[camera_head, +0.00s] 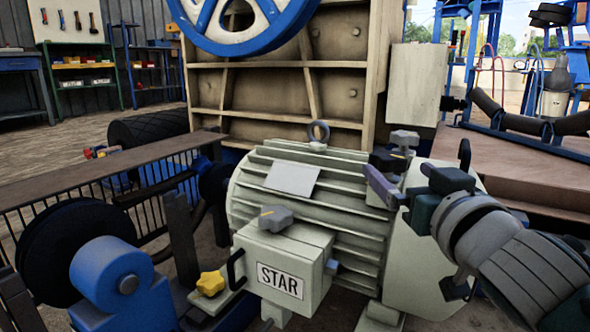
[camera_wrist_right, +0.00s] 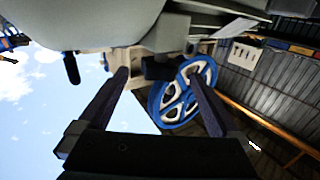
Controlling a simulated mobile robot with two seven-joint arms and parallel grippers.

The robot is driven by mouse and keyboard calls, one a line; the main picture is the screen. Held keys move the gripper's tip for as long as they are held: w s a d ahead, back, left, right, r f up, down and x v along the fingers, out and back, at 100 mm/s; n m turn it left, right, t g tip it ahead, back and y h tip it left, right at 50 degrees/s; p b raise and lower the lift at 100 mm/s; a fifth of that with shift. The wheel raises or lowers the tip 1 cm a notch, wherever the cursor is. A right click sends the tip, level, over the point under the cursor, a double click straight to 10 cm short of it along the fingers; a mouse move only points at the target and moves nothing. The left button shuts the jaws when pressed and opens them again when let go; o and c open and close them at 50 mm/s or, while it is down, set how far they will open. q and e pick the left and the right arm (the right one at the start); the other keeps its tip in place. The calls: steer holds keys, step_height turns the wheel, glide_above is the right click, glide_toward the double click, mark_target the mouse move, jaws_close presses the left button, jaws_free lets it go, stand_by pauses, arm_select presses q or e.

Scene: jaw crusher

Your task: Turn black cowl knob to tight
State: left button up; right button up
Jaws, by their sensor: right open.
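The motor (camera_head: 310,195) has a pale rounded cowl (camera_head: 425,265) at its right end. A dark knob (camera_head: 388,160) sits at the top near the cowl, beside a grey knob (camera_head: 404,138). I take the dark one for the black cowl knob. My right gripper (camera_head: 378,182) comes in from the right; a purple finger shows just below this knob. In the right wrist view the two fingers are spread apart, and a dark block (camera_wrist_right: 158,68), likely the knob, shows between their tips. Contact cannot be told. My left gripper is not in view.
A black handle (camera_head: 464,153) stands up from the cowl close to my right arm. The STAR box (camera_head: 281,280) carries a grey knob (camera_head: 275,217); a yellow knob (camera_head: 211,284) is left of it. The crusher frame (camera_head: 285,90) and blue flywheel (camera_head: 240,40) rise behind.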

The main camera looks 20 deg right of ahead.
mark_target(383, 152)
steer(key=b+x, duration=0.3)
steer(key=x, duration=0.3)
steer(key=shift+w+f, duration=0.15)
steer(key=shift+w, duration=0.4)
steer(key=shift+w+d, duration=0.25)
steer(key=shift+w, duration=0.1)
steer(key=shift+a, duration=0.1)
steer(key=c, duration=1.3)
steer(key=shift+b, duration=0.3)
steer(key=shift+c, duration=0.4)
